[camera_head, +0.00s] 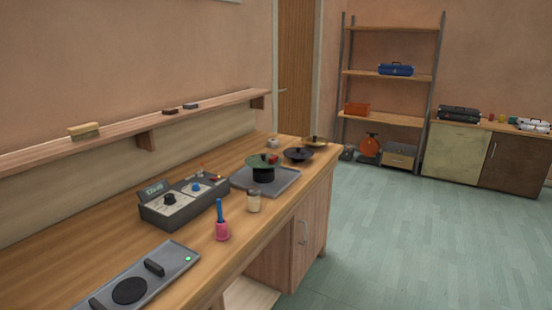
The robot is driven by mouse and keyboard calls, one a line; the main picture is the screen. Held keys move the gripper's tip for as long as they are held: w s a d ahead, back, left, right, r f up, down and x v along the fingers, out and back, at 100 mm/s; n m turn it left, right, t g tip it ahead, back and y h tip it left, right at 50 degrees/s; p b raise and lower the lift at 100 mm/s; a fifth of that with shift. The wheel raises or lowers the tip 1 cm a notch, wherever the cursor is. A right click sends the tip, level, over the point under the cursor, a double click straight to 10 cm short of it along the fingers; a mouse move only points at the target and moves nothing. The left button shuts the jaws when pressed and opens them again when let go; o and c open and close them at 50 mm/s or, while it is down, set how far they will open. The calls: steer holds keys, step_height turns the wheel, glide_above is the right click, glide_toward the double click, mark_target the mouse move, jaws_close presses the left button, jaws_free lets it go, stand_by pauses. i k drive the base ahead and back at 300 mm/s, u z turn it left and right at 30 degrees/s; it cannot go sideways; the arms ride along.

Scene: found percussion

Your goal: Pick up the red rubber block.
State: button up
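I cannot tell for sure which thing is the red rubber block. A small dark red-brown block (170,110) lies on the long wall shelf, beside a blue-grey block (191,105). A small red thing (273,158) shows on the workbench behind the dark green round-topped object (262,168), which partly hides it; its shape is too small to tell. My gripper is not in view.
Green floor (420,240) is clear at right.

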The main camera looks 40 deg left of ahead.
mark_target(274, 159)
steer(key=z, duration=0.05)
steer(key=i, duration=4.95)
steer(key=u, duration=0.35)
